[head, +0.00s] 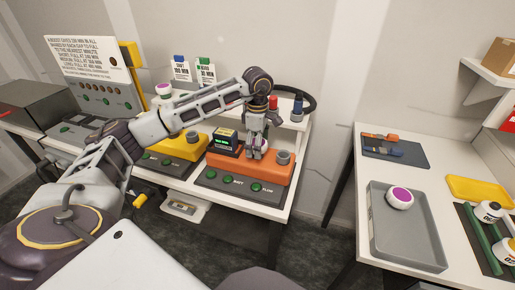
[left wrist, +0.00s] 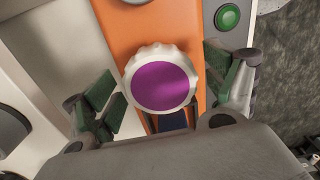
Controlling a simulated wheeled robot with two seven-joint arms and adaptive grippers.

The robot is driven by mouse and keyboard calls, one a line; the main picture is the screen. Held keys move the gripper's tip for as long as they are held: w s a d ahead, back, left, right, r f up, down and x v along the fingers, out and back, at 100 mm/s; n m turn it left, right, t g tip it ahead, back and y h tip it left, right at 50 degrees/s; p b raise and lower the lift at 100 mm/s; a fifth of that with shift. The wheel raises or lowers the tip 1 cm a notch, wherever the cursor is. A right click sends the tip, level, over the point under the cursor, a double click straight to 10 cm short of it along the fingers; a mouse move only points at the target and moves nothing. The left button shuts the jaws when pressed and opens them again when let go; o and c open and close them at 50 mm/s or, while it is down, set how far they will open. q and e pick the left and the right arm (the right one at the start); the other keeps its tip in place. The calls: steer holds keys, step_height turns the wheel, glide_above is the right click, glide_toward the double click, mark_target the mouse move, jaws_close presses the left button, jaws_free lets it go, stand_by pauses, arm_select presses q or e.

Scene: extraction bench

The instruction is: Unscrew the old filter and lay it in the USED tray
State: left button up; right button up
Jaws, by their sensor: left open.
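A white ribbed filter with a purple top (left wrist: 162,80) sits on the orange unit (head: 275,168) of the bench. In the head view it is mostly hidden behind my fingers. My left gripper (head: 257,143) reaches down over it. In the left wrist view the green-padded fingers of this gripper (left wrist: 164,92) are open, one on each side of the filter, with gaps visible. A second white filter with a purple top (head: 400,198) lies in a grey tray (head: 408,248) on the right table. I cannot read a USED label on any tray. My right gripper is not in view.
The orange unit has green buttons (head: 255,187) in front and a grey knob (head: 283,157) beside the filter. A yellow unit (head: 185,146) stands to its left. A dark mat with tools (head: 395,150) and a yellow tray (head: 480,188) are on the right table. A floor gap separates the tables.

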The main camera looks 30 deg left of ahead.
arm_select(q)
steer(key=shift+m+b, duration=0.55)
steer(key=shift+m, duration=2.45)
steer(key=shift+m+b, duration=0.45)
steer(key=shift+m, duration=2.35)
steer(key=shift+m+b, duration=0.5)
steer(key=shift+m, duration=2.4)
steer(key=shift+m+b, duration=0.45)
steer(key=shift+m, duration=2.45)
steer(key=shift+c, duration=0.4)
steer(key=c, duration=1.1)
steer(key=shift+n, duration=0.3)
